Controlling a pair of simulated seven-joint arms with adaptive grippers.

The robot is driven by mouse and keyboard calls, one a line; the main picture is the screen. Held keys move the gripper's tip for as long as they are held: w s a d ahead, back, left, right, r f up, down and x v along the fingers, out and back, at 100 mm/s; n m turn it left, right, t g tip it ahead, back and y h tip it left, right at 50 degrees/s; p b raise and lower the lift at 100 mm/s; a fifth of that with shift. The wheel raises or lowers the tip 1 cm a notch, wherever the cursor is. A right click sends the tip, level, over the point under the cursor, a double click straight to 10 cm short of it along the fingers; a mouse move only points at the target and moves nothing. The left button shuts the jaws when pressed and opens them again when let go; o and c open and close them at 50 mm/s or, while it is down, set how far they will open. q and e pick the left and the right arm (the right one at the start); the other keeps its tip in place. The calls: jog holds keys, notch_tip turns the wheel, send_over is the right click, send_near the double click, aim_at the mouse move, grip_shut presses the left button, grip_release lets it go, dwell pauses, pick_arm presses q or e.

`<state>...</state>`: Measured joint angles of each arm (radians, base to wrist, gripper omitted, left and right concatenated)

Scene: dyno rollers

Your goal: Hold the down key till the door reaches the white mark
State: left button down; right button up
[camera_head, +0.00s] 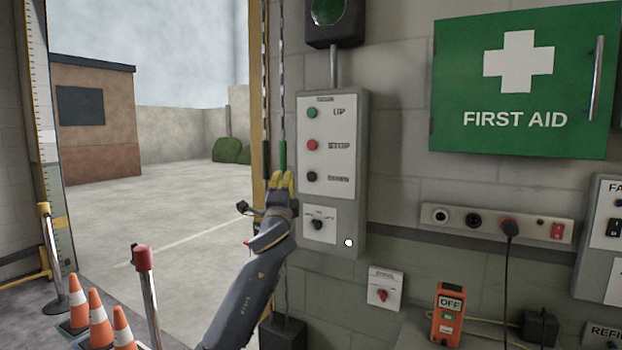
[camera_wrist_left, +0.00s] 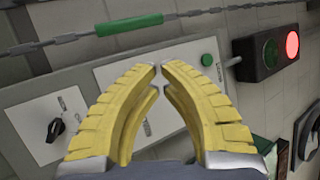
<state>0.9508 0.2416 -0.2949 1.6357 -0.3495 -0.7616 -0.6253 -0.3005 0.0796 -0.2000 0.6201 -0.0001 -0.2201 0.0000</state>
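The grey control box (camera_head: 355,150) on the wall has a green UP button (camera_head: 312,113), a red STOP button (camera_head: 311,145) and a black down button (camera_head: 311,177). My left gripper (camera_head: 283,182) is at the box's left edge, beside the down button's level. In the left wrist view its yellow fingertips (camera_wrist_left: 160,68) nearly meet, with nothing seen between them. The green button (camera_wrist_left: 207,60) shows there; the fingers cover part of the panel, and contact with a button cannot be told. The doorway is open, with a tick-marked strip (camera_head: 40,90) on its left side. No door panel or distinct white mark is clear.
A selector knob (camera_head: 317,224) is low on the box. A signal lamp (camera_wrist_left: 292,45) glows red above it. Chains hang left of the box. Orange cones (camera_head: 78,303) and a red-topped post (camera_head: 143,258) stand by the doorway. A first aid cabinet (camera_head: 450,140) hangs right.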

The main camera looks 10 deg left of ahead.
aim_at(312, 176)
pick_arm(q)
jog(key=shift+w+d, duration=0.35)
jog(key=shift+w, duration=1)
jog(key=shift+w+d, duration=0.4)
jog(key=shift+w, duration=0.95)
jog(key=shift+w+d, duration=0.35)
jog(key=shift+w, duration=1)
jog(key=shift+w, duration=0.15)
jog(key=shift+w+d, duration=0.15)
jog(key=shift+w, duration=0.15)
jog(key=shift+w+d, duration=0.1)
jog(key=shift+w, duration=0.25)
dwell(3.1)
